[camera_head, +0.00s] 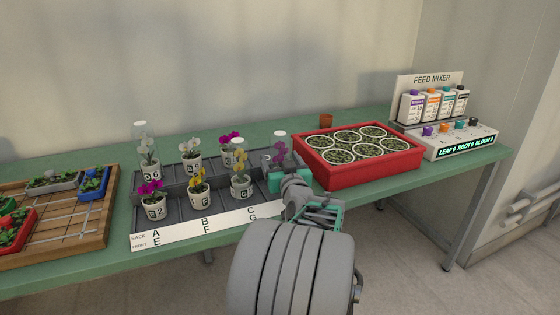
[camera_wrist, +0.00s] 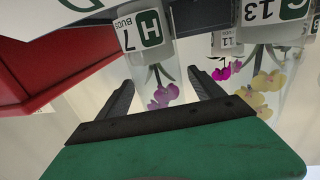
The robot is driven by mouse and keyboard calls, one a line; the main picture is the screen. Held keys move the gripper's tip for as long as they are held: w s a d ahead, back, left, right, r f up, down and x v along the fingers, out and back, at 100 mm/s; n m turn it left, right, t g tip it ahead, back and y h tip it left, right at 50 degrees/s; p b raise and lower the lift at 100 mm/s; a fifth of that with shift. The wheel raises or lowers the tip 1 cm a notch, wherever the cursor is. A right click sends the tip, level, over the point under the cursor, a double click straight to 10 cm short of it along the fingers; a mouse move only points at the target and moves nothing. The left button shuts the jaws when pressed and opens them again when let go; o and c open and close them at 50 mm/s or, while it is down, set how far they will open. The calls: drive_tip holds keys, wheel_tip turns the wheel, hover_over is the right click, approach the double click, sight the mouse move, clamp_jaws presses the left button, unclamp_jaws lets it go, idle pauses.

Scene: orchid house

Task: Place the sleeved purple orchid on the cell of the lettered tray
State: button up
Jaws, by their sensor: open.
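The sleeved purple orchid (camera_head: 280,147) stands at the right end of the grey lettered tray (camera_head: 135,220); my gripper hides its pot in the head view. In the wrist view its white pot reads H and 7 buds, and purple blooms (camera_wrist: 164,95) show inside a clear sleeve. My gripper (camera_head: 283,172) is open at the orchid. In the wrist view the fingers (camera_wrist: 161,88) lie to either side of the sleeve, with gaps showing. The tray's white front strip shows A, B, C in the back row and E, F, G in the front row.
Several potted orchids stand in the tray, including a yellow one (camera_head: 241,160) close left of my gripper. A red planter box (camera_head: 365,180) stands close on the right. A feed mixer (camera_head: 465,140) is farther right. A wooden board (camera_head: 70,235) with small trays lies left.

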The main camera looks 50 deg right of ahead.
drive_tip(key=shift+r+p, duration=0.3)
drive_tip(key=shift+p, duration=0.05)
drive_tip(key=v, duration=1.2)
drive_tip(key=shift+f+b, duration=0.2)
drive_tip(key=shift+b, duration=0.15)
